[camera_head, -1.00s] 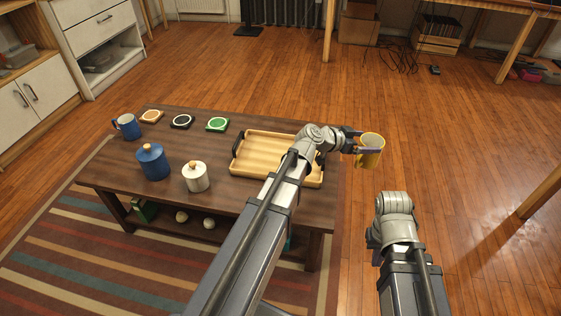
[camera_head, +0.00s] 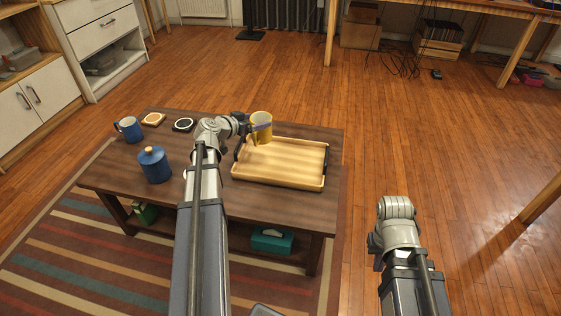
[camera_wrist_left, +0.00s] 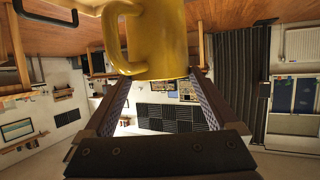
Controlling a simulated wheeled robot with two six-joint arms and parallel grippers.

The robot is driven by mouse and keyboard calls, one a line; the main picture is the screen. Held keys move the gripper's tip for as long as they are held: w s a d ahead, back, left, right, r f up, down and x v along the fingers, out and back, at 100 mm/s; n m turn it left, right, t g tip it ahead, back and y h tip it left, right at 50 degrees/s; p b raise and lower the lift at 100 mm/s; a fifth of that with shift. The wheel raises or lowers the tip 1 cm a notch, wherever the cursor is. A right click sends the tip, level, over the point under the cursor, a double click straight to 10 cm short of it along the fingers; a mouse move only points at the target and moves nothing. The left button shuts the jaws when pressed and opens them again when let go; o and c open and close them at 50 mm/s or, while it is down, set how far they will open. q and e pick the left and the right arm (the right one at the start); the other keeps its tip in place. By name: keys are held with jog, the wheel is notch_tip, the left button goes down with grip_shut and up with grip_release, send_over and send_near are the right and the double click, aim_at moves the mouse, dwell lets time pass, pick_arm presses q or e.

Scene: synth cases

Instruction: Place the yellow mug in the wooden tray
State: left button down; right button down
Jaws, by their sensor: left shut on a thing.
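The yellow mug (camera_head: 261,126) is held by my left gripper (camera_head: 252,127) over the far left part of the wooden tray. Whether it touches the tray I cannot tell. In the left wrist view the mug (camera_wrist_left: 158,40) sits between the fingers of my left gripper (camera_wrist_left: 155,85), with its handle to the left. The wooden tray (camera_head: 283,164) is light wood with dark handles, lies on the right part of the dark table, and looks empty. My right arm (camera_head: 398,225) points forward right of the table; its fingers are hidden.
My left arm hides part of the table. Open floor lies to the right.

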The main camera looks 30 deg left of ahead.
aim_at(257, 143)
pick_arm(q)
jog(key=shift+f+b, duration=5.05)
jog(key=shift+f, duration=0.05)
jog(key=shift+r, duration=0.15)
grip_release()
